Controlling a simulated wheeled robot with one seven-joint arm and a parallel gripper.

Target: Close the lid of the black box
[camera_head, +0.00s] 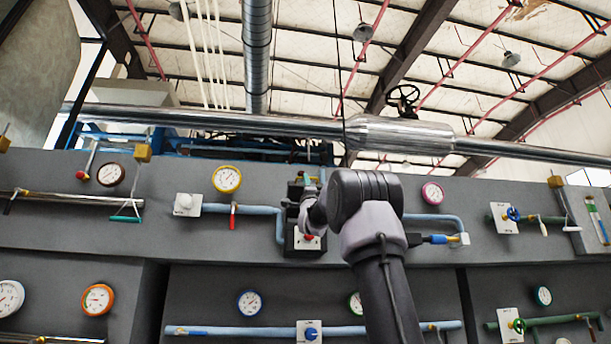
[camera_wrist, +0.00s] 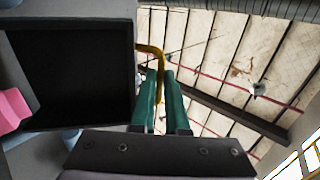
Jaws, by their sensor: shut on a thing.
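The black box (camera_head: 292,240) is on the grey panel in the head view, partly hidden behind my arm. In the wrist view, its dark open inside (camera_wrist: 75,75) fills much of the left. A yellow bent bar (camera_wrist: 151,49) reaches from the box's right edge to my gripper (camera_wrist: 160,72). The green fingers are closed around this bar, beside the box opening. It looks like a handle, but I cannot make out the lid itself. In the head view the fingers are mostly hidden by my wrist.
A pink part (camera_wrist: 12,108) shows at the left edge of the wrist view. Blue pipe (camera_head: 260,210) runs left of the box. A yellow-rimmed gauge (camera_head: 227,179) and a red lever (camera_head: 233,221) are nearby. A thick metal pipe (camera_head: 400,135) crosses above the panel.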

